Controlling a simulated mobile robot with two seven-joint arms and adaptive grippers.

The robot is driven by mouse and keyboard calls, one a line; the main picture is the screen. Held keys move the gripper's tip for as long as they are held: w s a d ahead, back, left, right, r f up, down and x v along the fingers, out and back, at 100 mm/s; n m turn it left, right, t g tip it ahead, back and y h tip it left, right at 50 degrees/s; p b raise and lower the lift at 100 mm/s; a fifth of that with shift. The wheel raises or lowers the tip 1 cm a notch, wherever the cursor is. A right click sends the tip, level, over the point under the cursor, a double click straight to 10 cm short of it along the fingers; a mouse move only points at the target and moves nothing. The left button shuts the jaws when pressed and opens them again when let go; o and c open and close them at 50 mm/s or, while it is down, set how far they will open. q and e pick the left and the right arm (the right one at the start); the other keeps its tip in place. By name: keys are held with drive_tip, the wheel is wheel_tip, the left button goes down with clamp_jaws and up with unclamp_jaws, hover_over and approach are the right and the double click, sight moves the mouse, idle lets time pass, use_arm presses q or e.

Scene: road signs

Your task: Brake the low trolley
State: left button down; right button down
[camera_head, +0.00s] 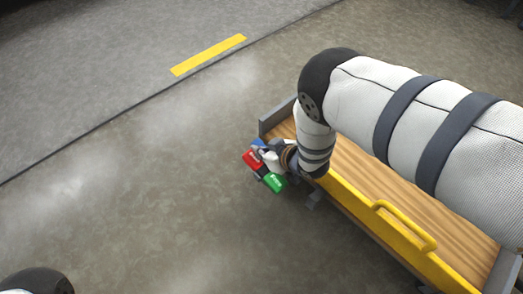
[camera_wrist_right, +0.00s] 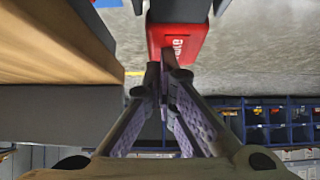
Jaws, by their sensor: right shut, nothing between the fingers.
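The low trolley (camera_head: 455,226) has a wooden deck, grey end boards and a yellow side rail with a handle (camera_head: 404,225). At its left end a red pedal (camera_head: 251,158) and a green pedal (camera_head: 274,183) stick out, with small white lettering. My right gripper (camera_head: 268,160) is beside the pedals at that end, partly hidden by its own wrist. In the right wrist view its closed, empty fingers (camera_wrist_right: 166,78) point at the red pedal (camera_wrist_right: 177,39) and overlap its edge. I cannot tell whether they touch it. My left gripper is out of view.
The floor left of the trolley is clear, with a yellow stripe (camera_head: 208,55) on grey paving beyond a dark seam. Blue storage bins (camera_wrist_right: 275,120) show in the right wrist view. My right arm covers part of the deck.

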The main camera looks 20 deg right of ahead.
drive_tip(key=shift+f, duration=0.1)
drive_tip(key=shift+w+a+f+g, duration=0.1)
drive_tip(key=shift+w+f+g, duration=0.15)
drive_tip(key=shift+g, duration=0.35)
use_arm(q)
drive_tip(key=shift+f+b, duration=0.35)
drive_tip(key=shift+b, duration=0.1)
use_arm(e)
drive_tip(key=shift+w+a+f, duration=0.2)
drive_tip(key=shift+w+f, duration=0.2)
drive_tip(key=shift+w, duration=0.15)
